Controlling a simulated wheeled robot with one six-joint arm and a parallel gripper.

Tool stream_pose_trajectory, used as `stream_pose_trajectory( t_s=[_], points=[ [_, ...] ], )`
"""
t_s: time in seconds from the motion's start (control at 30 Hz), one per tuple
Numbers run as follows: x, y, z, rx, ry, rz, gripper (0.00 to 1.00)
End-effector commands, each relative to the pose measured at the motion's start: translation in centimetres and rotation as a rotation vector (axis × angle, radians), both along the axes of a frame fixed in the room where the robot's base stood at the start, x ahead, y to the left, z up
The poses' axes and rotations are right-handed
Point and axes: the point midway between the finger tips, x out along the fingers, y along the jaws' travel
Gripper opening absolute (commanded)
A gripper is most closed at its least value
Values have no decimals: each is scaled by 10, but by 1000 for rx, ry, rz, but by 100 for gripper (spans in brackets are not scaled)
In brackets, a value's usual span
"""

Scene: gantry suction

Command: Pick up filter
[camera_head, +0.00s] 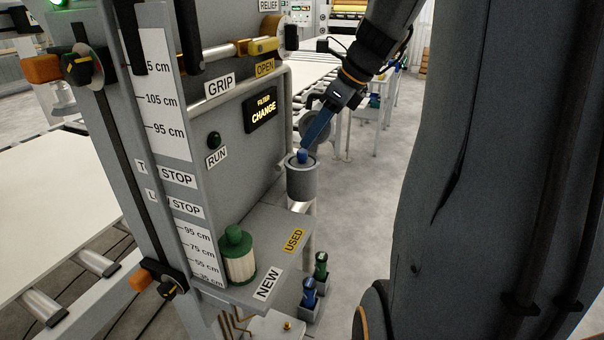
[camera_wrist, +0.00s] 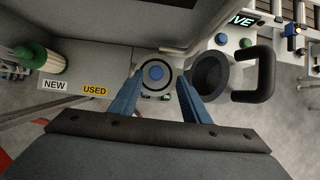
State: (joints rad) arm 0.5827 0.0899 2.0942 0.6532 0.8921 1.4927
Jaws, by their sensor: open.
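A filter with a green cap and white pleated body (camera_head: 239,259) stands upright on the shelf by the NEW label; it also shows in the wrist view (camera_wrist: 39,60). A second item with a blue knob (camera_head: 302,156) sits in a grey cylindrical housing (camera_head: 301,183); only its top shows. In the wrist view the blue knob (camera_wrist: 156,73) lies between my blue fingers. My gripper (camera_wrist: 160,78) is open and points down at the knob. In the head view my fingers (camera_head: 311,137) are just above or beside the knob; I cannot tell whether they touch.
The grey shelf (camera_head: 262,237) carries NEW and USED labels; the USED area looks empty. A dark open cup with a black handle (camera_wrist: 211,76) is close to my right finger. The machine panel (camera_head: 234,110) stands to the left. Blue and green items (camera_head: 310,292) sit low beside the shelf.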

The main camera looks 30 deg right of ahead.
Motion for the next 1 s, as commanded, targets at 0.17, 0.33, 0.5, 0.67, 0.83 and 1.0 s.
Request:
stream_pose_trajectory(
  t_s=[0.17,0.33,0.5,0.67,0.83,1.0],
  points=[
    [3,12,-22,1,5,1,43],
    [10,16,-39,-1,2,-1,43],
    [12,17,-43,-2,0,-2,43],
    [12,17,-43,-2,0,-2,38],
    [12,17,-43,-2,0,-2,9],
    [12,17,-43,-2,0,-2,0]
  ],
)
